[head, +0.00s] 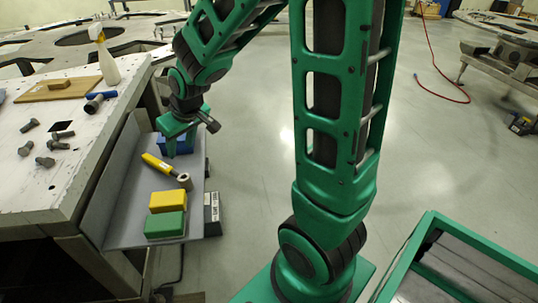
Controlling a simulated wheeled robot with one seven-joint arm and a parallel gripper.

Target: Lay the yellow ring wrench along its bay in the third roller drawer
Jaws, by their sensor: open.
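The yellow ring wrench (160,165) lies slantwise on a grey shelf (126,205) at the side of the white bench. Its grey ring end points to the lower right, and its yellow handle to the upper left. My gripper (178,146) is open and points down over the shelf, just beyond the wrench. It is in front of a blue block (186,146), which it partly hides. I cannot tell whether it touches the block. The gripper appears apart from the wrench. I cannot make out the third roller drawer or its bay.
A yellow block (167,201) and a green block (165,225) stand at the shelf's near end. The white bench (60,181) holds several grey bolts, a blue-headed tool (99,101), a wooden board (58,89) and a spray bottle (105,57). The floor at right is mostly open.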

